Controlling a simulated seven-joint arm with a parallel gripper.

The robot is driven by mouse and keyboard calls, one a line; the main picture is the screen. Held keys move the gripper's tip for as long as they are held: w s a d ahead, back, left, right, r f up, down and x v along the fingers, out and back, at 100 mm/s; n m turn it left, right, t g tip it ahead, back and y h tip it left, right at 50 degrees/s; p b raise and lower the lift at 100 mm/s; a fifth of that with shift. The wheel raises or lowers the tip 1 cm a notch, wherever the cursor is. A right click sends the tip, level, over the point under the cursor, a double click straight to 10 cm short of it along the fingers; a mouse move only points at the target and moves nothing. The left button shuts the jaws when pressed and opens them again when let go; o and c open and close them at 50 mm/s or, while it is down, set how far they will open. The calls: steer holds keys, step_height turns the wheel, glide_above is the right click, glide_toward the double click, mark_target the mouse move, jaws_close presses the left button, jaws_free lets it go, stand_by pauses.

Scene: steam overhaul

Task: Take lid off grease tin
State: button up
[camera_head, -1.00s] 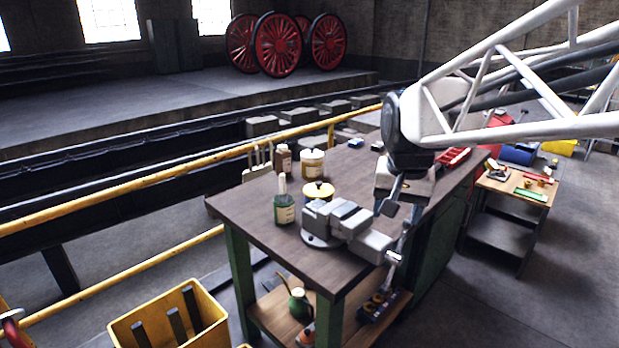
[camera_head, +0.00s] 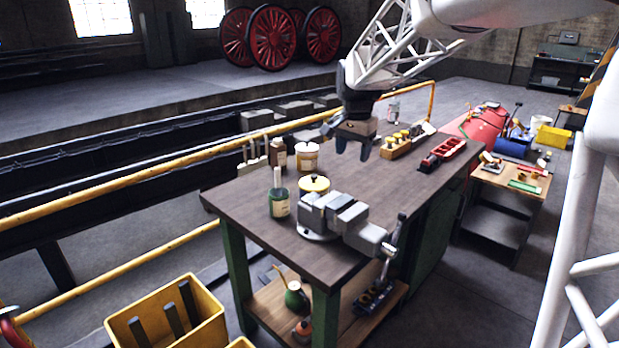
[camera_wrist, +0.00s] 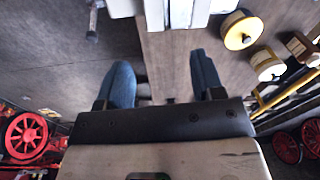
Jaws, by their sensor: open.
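A tin with a yellow lid (camera_head: 315,184) and a dark knob on top stands on the workbench behind the vise, which hides its lower part. It also shows in the wrist view (camera_wrist: 242,32), to the upper right of my fingers. It looks like the grease tin, and its lid is on. My gripper (camera_head: 352,150) is open and empty, held above the bench, up and to the right of the tin in the head view. Its two blue fingers (camera_wrist: 162,75) are wide apart in the wrist view, with nothing between them.
A grey vise (camera_head: 335,218) stands right in front of the tin. A wooden block (camera_head: 397,147) with brass parts and a red tray (camera_head: 448,149) lie farther right.

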steer(key=w+a+f+m, duration=0.2)
steer(key=w+f, duration=0.1)
steer(key=w, duration=0.6)
steer(key=w+a+f+m, duration=0.1)
steer(key=w+a+f, duration=0.15)
steer(key=w, duration=0.65)
steer(key=m+g, duration=0.1)
steer(key=m, duration=0.2)
glide_above(314, 176)
step_height(314, 176, down, 11)
steer(key=shift+r, duration=0.15)
steer(key=shift+w+f, duration=0.15)
steer(key=shift+f, duration=0.1)
steer(key=shift+f, duration=1.25)
steer(key=shift+f, duration=0.1)
steer(key=shift+f, duration=2.55)
steer(key=shift+c, duration=0.2)
